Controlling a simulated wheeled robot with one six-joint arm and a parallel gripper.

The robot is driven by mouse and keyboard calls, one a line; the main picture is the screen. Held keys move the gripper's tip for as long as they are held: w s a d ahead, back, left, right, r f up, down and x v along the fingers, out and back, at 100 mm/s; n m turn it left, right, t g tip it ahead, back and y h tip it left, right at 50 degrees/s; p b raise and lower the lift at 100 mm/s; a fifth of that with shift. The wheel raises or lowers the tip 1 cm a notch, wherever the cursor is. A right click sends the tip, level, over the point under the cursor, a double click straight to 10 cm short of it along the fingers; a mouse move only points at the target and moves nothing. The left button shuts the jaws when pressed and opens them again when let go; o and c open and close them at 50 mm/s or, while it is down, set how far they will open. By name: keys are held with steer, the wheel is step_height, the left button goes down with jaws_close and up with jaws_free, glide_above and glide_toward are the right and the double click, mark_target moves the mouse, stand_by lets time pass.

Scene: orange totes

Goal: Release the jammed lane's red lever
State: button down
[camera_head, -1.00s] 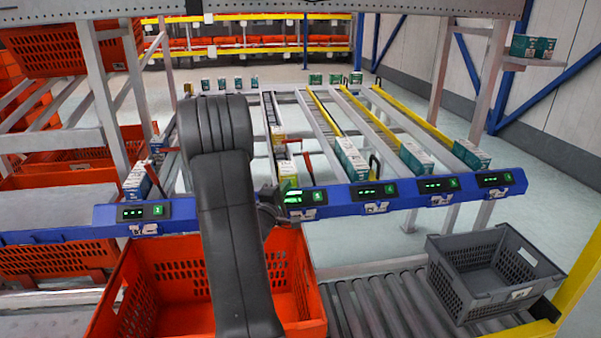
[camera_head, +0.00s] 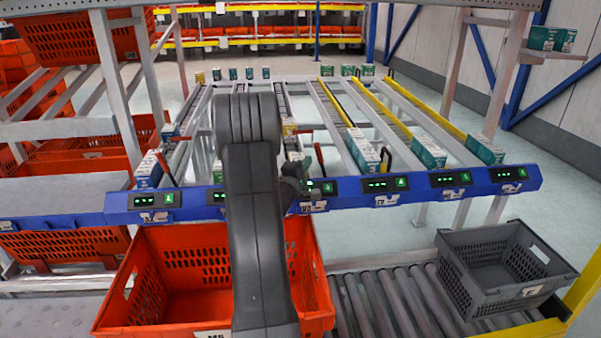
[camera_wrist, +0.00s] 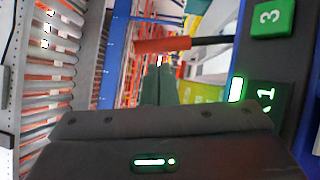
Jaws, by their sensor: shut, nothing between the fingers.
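My gripper (camera_head: 297,188) is at the blue front rail (camera_head: 420,188) of the flow rack, beside a lit lane display; my arm partly hides it there. In the wrist view my gripper (camera_wrist: 160,85) is shut and empty, its fingers together. A red lever (camera_wrist: 163,45) on a dark rod lies just past the fingertips in that view; I cannot tell if they touch. In the head view a red lever (camera_head: 319,156) rises behind the rail, just right of my gripper. A darker red lever (camera_head: 165,172) stands at the left lane. Which lane is jammed I cannot tell.
An orange tote (camera_head: 180,240) stands below the rail, partly behind my arm. A grey crate (camera_head: 480,285) stands on rollers (camera_head: 375,300) at right. Cartons (camera_head: 362,150) wait at the lane fronts.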

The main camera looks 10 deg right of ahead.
steer(key=shift+x, duration=1.3)
steer(key=shift+r, duration=0.1)
